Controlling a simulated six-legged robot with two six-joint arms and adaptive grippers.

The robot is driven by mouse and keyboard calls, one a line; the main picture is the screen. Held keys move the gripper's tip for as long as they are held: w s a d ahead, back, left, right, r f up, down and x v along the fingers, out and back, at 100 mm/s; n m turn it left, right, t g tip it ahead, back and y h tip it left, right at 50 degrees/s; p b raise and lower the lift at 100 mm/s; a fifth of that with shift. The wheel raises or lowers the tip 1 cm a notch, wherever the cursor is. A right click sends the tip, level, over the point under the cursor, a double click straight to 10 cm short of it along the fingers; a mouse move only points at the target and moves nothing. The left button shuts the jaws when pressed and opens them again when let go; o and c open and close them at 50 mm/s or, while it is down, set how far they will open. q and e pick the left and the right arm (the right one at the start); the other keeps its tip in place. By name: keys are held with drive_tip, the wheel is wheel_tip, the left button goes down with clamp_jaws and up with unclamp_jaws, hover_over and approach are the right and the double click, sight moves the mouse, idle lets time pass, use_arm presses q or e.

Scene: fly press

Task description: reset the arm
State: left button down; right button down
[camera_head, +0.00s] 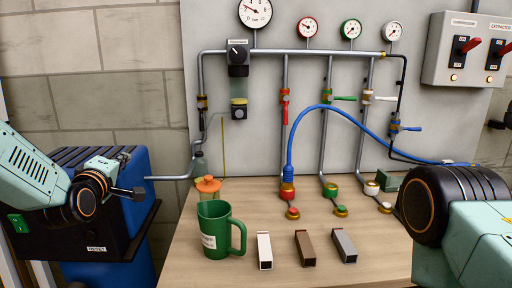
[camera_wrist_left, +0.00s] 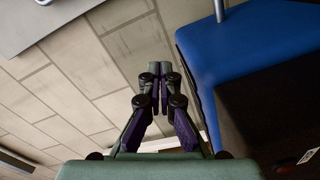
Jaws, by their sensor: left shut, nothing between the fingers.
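My left gripper (camera_head: 136,193) is at the left of the head view, over a blue and black cabinet (camera_head: 143,232). In the left wrist view its two fingers (camera_wrist_left: 152,70) are together, shut with nothing between them. The cabinet's blue side (camera_wrist_left: 215,75) is to the right of the fingers there, apart from them. A small white label reading RESET (camera_head: 97,249) is on the cabinet's dark front. My right arm shows at the right edge of the head view, but its gripper is out of the picture.
A wooden table (camera_head: 220,272) bears a green mug (camera_head: 215,235), an orange-topped jar (camera_head: 208,186) and three small blocks, white (camera_head: 265,250), brown (camera_head: 305,248) and grey (camera_head: 344,246). Behind stands a panel with gauges, pipes, valves and a blue hose (camera_head: 345,112). A switch box (camera_head: 468,50) hangs upper right.

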use_arm(q)
drive_tip(key=s+d+f+m+g, duration=0.3)
drive_tip(key=s+f, duration=0.3)
drive_tip(key=f, duration=0.2)
drive_tip(key=s+d+f+m+g+h, duration=0.15)
drive_tip(key=s+f+m, duration=0.3)
drive_tip(key=f, duration=0.45)
drive_tip(key=s+d+f+m+g, duration=0.35)
drive_tip(key=s+f, duration=0.25)
drive_tip(key=f, duration=0.2)
drive_tip(key=s+f+m+g, duration=0.1)
drive_tip(key=s+f+g, duration=0.2)
drive_tip(key=s, duration=0.7)
drive_tip(key=s+d+f+m+g, duration=0.1)
drive_tip(key=s+f+g, duration=0.2)
drive_tip(key=s+f, duration=0.4)
drive_tip(key=s+d+f+m+g, duration=0.1)
drive_tip(key=s+f+g, duration=0.2)
drive_tip(key=s, duration=1.1)
wheel_tip(320, 180, down, 3)
drive_tip(key=shift+s+d+r+b, duration=0.1)
drive_tip(key=shift+s+d+b, duration=0.1)
drive_tip(key=shift+s+b, duration=0.1)
